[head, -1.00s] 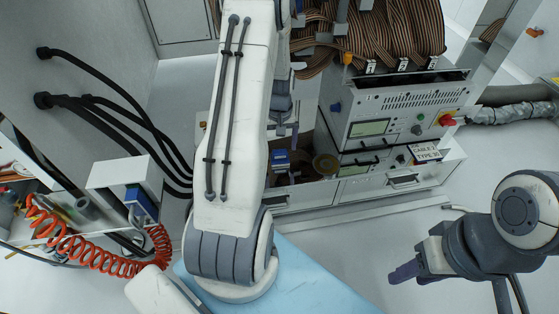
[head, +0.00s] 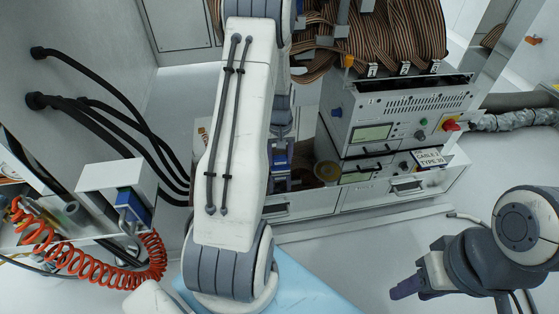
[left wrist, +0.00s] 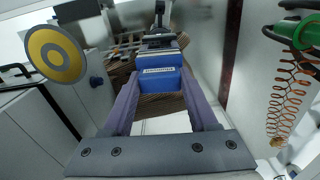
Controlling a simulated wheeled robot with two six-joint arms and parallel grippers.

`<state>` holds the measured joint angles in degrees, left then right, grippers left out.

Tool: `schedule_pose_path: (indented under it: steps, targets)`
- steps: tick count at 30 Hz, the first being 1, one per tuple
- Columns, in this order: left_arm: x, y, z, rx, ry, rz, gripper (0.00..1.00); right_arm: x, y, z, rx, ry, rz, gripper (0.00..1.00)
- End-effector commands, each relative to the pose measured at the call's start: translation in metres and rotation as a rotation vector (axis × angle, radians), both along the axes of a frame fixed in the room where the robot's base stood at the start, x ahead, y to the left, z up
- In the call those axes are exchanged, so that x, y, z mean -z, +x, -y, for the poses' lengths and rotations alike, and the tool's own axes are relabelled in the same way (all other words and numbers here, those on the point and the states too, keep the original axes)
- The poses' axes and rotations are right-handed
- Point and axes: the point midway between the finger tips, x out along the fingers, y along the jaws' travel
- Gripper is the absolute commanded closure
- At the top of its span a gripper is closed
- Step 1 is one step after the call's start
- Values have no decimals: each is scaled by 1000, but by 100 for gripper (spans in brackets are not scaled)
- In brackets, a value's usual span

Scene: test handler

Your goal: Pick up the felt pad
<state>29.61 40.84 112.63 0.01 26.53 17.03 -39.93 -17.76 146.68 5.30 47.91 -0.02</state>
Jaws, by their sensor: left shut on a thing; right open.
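A blue block (left wrist: 158,82) with a white label strip is between the purple fingers of my left gripper (left wrist: 158,98) in the left wrist view. The fingers press on its two sides. This block may be the felt pad; no other pad can be made out. In the head view the blue block (head: 281,160) shows small beside my arm, with the left gripper (head: 280,176) around it, partly hidden by the arm. My right gripper (head: 405,288) is open and empty at the lower right, far from the block.
Striped ribbon cables (head: 400,35) hang above. Red coiled hose (head: 90,268) and black cables (head: 110,110) are at left.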

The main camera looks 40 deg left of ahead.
Motion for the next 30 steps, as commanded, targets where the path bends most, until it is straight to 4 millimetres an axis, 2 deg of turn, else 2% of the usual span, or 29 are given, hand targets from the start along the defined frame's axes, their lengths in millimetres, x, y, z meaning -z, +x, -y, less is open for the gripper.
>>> schedule_pose_path:
  steps: [7,13,24,30]
  targets:
    - [-16,0,0,0,1,1,96,-14,0,0,0,0,0,55]
    - [-49,0,0,0,0,0,96,-41,0,0,0,0,0,55]
    - [-95,-1,82,6,0,0,96,-86,0,0,0,0,0,55]
    - [-108,-1,108,3,0,0,96,-97,0,0,0,0,0,55]
